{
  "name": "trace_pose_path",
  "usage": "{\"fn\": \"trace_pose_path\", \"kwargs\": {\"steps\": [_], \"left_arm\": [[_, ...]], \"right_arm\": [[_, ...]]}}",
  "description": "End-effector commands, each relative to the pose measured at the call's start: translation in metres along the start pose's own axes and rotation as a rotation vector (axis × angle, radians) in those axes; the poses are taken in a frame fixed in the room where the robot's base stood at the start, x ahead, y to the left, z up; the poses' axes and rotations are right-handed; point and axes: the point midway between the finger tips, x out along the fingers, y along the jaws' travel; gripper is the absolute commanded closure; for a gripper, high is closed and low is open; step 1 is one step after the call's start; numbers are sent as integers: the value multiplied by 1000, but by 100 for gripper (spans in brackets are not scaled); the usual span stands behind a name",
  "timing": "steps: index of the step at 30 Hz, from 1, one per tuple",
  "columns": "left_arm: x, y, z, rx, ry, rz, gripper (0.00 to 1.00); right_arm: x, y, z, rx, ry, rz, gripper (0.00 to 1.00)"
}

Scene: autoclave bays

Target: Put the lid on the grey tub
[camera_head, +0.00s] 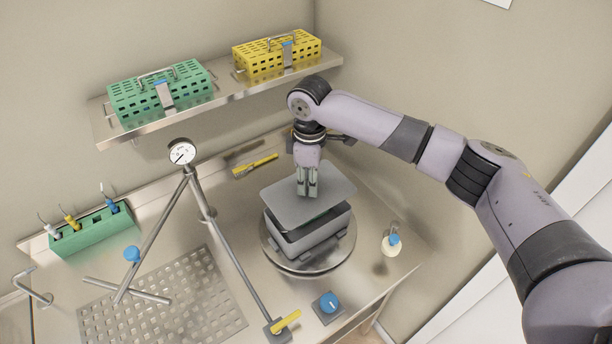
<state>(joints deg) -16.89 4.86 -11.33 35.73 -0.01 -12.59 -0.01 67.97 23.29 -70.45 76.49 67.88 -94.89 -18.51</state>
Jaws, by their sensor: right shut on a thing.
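The grey tub (318,240) stands on a round metal plate (268,255) on the steel counter. The flat grey lid (282,203) is over the tub, slightly turned against it and tilted, with a dark gap showing between them at the front left. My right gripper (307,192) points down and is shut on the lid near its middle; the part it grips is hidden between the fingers. Whether the lid touches the tub's rim at the back cannot be seen. My left gripper is not in view.
A shelf (222,94) above holds a green basket (160,92) and a yellow basket (277,54). A gauge (182,152) on metal legs stands left. A small bottle (392,243) stands right of the tub, and a blue knob (328,303) is in front.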

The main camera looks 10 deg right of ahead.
Motion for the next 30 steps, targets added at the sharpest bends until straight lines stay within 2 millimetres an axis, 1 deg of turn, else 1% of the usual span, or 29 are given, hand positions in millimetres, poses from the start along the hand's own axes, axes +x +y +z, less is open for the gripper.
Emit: {"fn": "trace_pose_path", "kwargs": {"steps": [1,3,6,8,10,15,18,20,27,30], "left_arm": [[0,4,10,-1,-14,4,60],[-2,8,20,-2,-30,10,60],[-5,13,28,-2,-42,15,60],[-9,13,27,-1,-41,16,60],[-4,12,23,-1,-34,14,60],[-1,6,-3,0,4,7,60],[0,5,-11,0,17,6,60],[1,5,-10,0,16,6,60],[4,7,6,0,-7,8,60],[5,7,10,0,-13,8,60]], "right_arm": [[0,0,0,0,0,0,100],[0,0,0,0,0,0,100],[-2,0,0,1,0,-2,100],[-3,0,0,3,0,-2,100],[5,0,0,3,0,-1,100],[18,-1,0,3,0,-3,100],[26,0,0,3,0,-2,100],[31,0,0,3,1,-2,100],[50,0,0,3,0,-2,100],[56,0,0,3,0,-2,100]]}}
